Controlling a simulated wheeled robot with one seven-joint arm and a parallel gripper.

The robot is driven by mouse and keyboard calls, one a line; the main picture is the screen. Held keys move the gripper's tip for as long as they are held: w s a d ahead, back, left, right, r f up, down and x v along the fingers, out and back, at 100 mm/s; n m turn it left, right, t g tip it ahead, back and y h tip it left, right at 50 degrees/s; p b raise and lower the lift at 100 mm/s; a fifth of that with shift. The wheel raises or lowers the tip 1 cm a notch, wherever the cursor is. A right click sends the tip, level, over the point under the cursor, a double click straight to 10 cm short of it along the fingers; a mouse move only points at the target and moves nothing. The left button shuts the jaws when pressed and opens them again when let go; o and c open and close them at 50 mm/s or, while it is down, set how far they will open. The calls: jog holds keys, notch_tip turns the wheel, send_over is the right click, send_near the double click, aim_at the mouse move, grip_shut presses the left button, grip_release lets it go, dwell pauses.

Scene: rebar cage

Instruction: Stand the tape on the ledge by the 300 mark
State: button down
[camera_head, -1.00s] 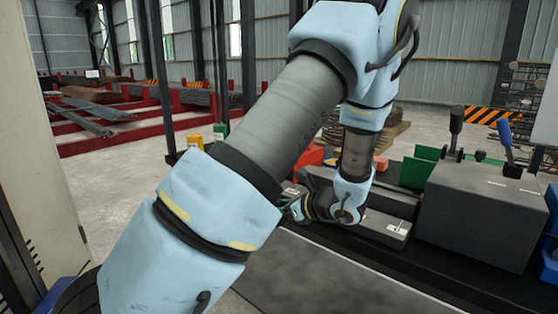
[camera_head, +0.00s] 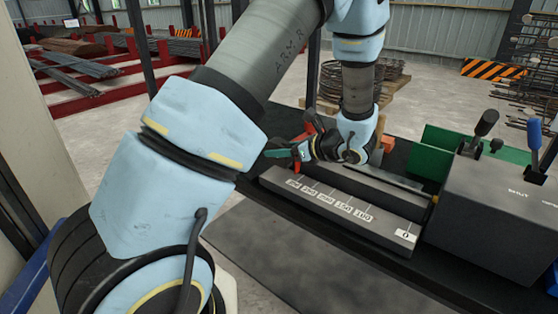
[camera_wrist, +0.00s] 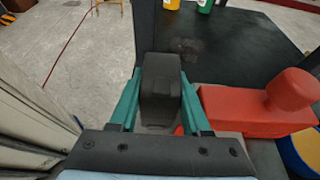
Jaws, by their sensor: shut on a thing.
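The tape looks like a dark grey-black, rounded case (camera_wrist: 160,90) between my gripper's green fingers in the wrist view. My gripper (camera_head: 280,152) is shut on it and sits above the far left part of the bench in the head view. The tape is hard to make out there. The ledge (camera_head: 385,233) is a long dark grey step with a row of white number labels, small and hard to read. The zero label is at its right end and the others run left. My gripper is behind the ledge's left end, apart from the labels.
A red block with a round knob (camera_wrist: 265,110) stands right of the tape in the wrist view. A dark grey machine box (camera_head: 505,215) with levers stands at the ledge's right end, near a green panel (camera_head: 465,150). Yellow and green containers stand beyond. Floor before the ledge is clear.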

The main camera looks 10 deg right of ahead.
aim_at(279, 162)
jog(key=shift+f+p, duration=0.45)
jog(key=shift+f, duration=1.6)
jog(key=shift+f, duration=0.1)
jog(key=shift+c, duration=1.8)
grip_release()
